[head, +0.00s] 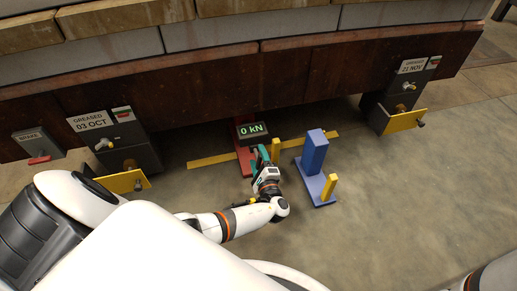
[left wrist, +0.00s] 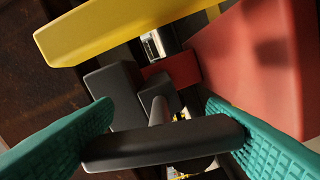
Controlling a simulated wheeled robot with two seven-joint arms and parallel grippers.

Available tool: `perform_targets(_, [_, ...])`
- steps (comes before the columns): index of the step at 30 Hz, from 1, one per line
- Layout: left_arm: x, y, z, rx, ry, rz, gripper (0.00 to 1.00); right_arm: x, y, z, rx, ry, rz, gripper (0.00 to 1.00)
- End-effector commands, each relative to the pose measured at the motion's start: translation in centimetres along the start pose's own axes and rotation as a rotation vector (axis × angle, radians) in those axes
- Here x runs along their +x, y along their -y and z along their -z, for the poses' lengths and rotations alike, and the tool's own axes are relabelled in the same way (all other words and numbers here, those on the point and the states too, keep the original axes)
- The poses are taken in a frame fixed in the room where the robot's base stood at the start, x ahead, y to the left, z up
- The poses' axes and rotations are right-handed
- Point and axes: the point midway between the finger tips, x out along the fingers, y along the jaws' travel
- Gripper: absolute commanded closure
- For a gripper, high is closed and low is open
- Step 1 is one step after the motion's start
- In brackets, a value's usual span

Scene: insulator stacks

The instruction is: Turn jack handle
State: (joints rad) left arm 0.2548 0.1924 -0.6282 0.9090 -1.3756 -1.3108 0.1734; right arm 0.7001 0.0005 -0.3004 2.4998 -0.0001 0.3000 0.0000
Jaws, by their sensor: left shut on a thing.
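The red jack (head: 242,140) stands under the brown beam, with a display reading 0 kN (head: 252,130) on top. My left gripper (head: 259,158) is at the jack's right side, its teal fingers pointing toward the beam. In the left wrist view, its ribbed teal fingers (left wrist: 160,118) stand on either side of the dark grey jack handle (left wrist: 160,145), a crossbar on a short shaft. The gripper is shut on this handle. The red jack body (left wrist: 245,60) shows at right in that view. In the head view the handle is hidden by the gripper. My right gripper is out of view.
A blue stand (head: 313,155) with a yellow post is just right of the left gripper. A yellow bar (head: 212,158) lies across the floor behind. Grey boxes with yellow plates (head: 125,181) (head: 403,121) flank the area. Floor at right is clear.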

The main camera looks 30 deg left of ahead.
Motion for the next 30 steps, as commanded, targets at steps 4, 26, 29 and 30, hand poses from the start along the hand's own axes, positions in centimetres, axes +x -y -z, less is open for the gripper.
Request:
perform_targets(4, [0.1,-0.3,-0.1,0.138,0.004,-0.001,0.56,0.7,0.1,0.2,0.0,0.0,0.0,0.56])
perform_targets(26, [0.1,-0.1,0.0,0.744,0.003,-0.001,0.57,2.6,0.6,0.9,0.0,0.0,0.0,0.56])
perform_targets(29, [0.1,-0.1,0.0,0.788,0.003,-0.001,0.57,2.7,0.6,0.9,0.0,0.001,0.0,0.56])
perform_targets(30, [0.1,-0.1,0.0,0.804,0.003,-0.001,0.57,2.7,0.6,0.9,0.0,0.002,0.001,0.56])
